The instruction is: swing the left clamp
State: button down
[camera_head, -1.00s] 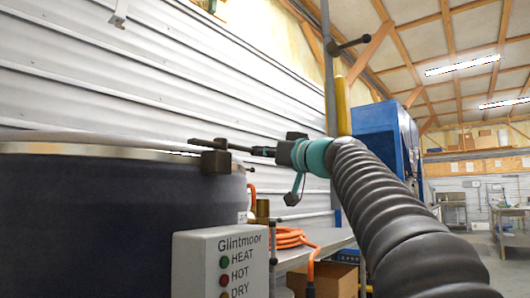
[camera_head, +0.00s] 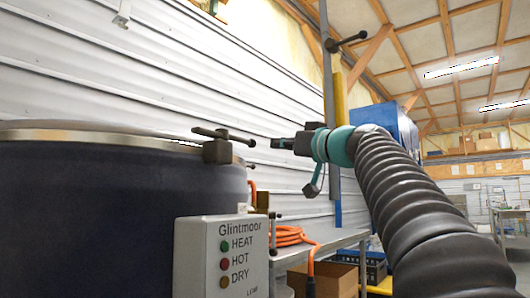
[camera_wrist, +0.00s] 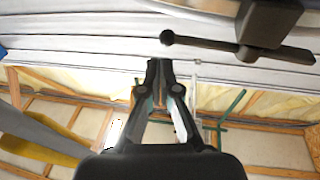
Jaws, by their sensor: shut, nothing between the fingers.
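A dark clamp (camera_head: 217,151) sits on the rim at the right side of the big dark drum (camera_head: 110,215). Its bar handle (camera_head: 236,137) lies roughly level across its top, pointing right and slightly down. In the wrist view the clamp (camera_wrist: 268,22) is at the top right, its handle (camera_wrist: 205,44) reaching left to a ball end. My gripper (camera_head: 274,143) is right of the handle end in the head view, apart from it. In the wrist view my gripper (camera_wrist: 160,64) has its fingertips together, empty, with the handle's ball end above them. No second clamp on the drum is clear.
A grey Glintmoor control box (camera_head: 222,255) stands in front of the drum. A metal table (camera_head: 325,243) with a coiled orange hose (camera_head: 290,236) is at the right. A corrugated wall (camera_head: 120,70) runs behind. A yellow post (camera_head: 339,105) and blue machine (camera_head: 388,122) stand behind my arm.

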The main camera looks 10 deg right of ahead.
jog(key=b+v, duration=0.2)
jog(key=v, duration=0.6)
jog(key=shift+d, duration=0.2)
jog(key=shift+w, duration=0.1)
